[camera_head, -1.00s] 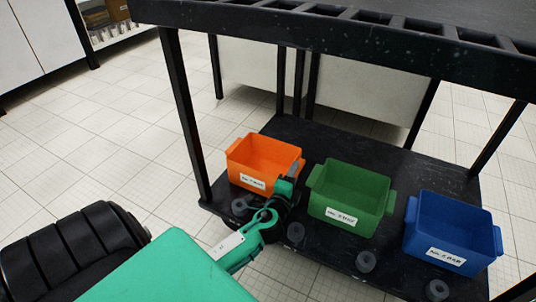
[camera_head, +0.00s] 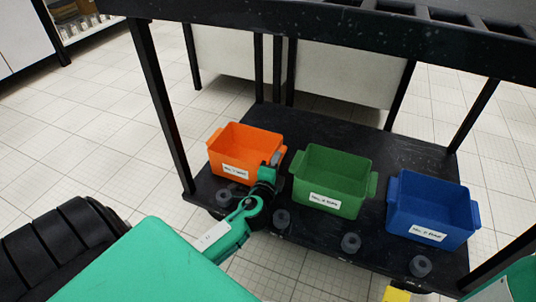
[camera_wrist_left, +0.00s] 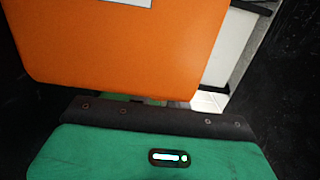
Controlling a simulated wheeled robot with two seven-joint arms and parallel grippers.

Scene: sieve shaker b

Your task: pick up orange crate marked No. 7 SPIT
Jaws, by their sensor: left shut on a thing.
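The orange crate (camera_head: 232,145) is an open-topped box at the left of the cart's low black shelf, with a white label (camera_head: 235,171) on its front. The label's writing is too small to read surely. My left gripper (camera_head: 271,167) is at the crate's right side wall and shut on it. I cannot tell whether the crate's bottom still touches the shelf. In the left wrist view the orange crate (camera_wrist_left: 130,55) fills the upper part, above my green gripper body; the fingertips are hidden. My right gripper is not in view.
A green crate (camera_head: 328,203) stands just right of the orange one, and a blue crate (camera_head: 428,217) farther right. Several grey round pieces lie along the front of the black shelf (camera_head: 383,145). A cart leg (camera_head: 162,105) rises at left, and the cart's top (camera_head: 330,35) hangs above.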

